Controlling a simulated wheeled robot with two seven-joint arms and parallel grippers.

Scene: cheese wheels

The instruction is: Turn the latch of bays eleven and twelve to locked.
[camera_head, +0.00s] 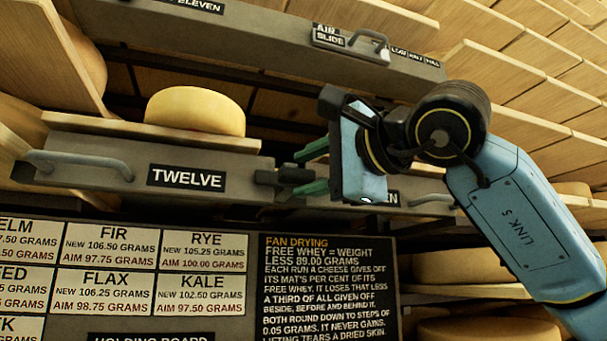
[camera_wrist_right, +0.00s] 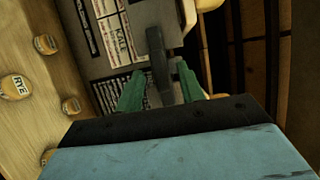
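The bay front labelled TWELVE (camera_head: 90,158) is a grey panel with a bar handle at its left. The front labelled ELEVEN (camera_head: 250,22) is above it, cut off by the top edge. A dark latch (camera_head: 267,178) sits right of the TWELVE label, its bar lying roughly level. My right gripper (camera_head: 297,173) is at the latch, its green fingers apart, one above and one below the bar. In the right wrist view the dark latch bar (camera_wrist_right: 158,60) stands between the fingers (camera_wrist_right: 160,78). I cannot tell whether a finger touches it. My left gripper is not in view.
A pale cheese wheel (camera_head: 195,110) sits on the shelf above TWELVE. An AIR SLIDE handle (camera_head: 368,40) projects at upper right. Below are a board of weight cards (camera_head: 105,248) and a black FAN DRYING sign (camera_head: 325,285). Wooden shelves surround the bays.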

